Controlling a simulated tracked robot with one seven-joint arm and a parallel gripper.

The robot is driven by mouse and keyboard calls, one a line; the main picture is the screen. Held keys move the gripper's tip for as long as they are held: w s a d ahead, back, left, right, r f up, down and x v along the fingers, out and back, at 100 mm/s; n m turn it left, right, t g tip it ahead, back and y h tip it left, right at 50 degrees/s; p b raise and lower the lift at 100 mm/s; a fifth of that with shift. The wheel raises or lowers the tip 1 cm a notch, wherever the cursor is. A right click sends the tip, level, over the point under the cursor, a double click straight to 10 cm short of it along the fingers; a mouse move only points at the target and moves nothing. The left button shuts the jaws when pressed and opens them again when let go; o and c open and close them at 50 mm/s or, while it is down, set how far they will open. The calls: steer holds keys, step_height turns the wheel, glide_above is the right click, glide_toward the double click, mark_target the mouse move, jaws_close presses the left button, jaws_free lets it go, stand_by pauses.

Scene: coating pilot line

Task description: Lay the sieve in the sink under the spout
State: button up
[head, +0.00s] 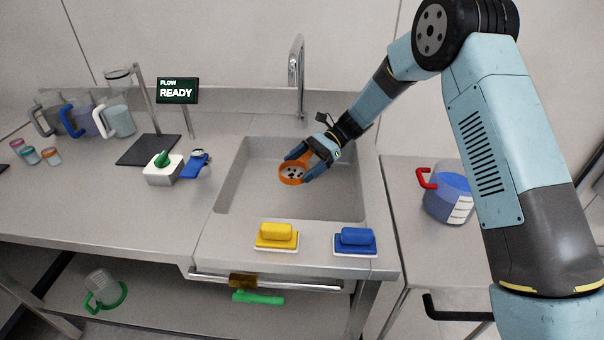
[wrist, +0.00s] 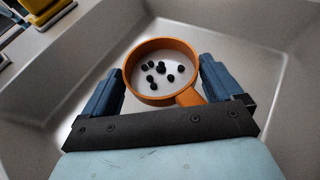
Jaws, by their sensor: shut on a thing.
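The orange sieve (head: 293,172) is in my gripper (head: 306,168), over the sink basin (head: 250,195). In the wrist view the sieve (wrist: 139,50) is a round orange ring with a short handle and several dark bits on its pale mesh. The gripper's blue fingers (wrist: 160,85) stand either side of it, with the handle pointing back toward the palm. The basin's bare floor shows around the sieve; the height above it is hard to tell. The spout (head: 298,68) rises behind the basin, up and slightly right of the sieve in the head view.
A yellow brush (head: 277,235) and a blue brush (head: 355,240) stand on the front ledge. A blue jug (head: 450,198) stands on the right counter.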

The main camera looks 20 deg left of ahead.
mark_target(303, 171)
steer(key=shift+w+f, duration=0.25)
steer(key=shift+f, duration=0.1)
step_height(303, 171, down, 3)
steer(key=shift+r, duration=0.1)
steer(key=shift+s+f, duration=0.15)
steer(key=shift+f, duration=0.25)
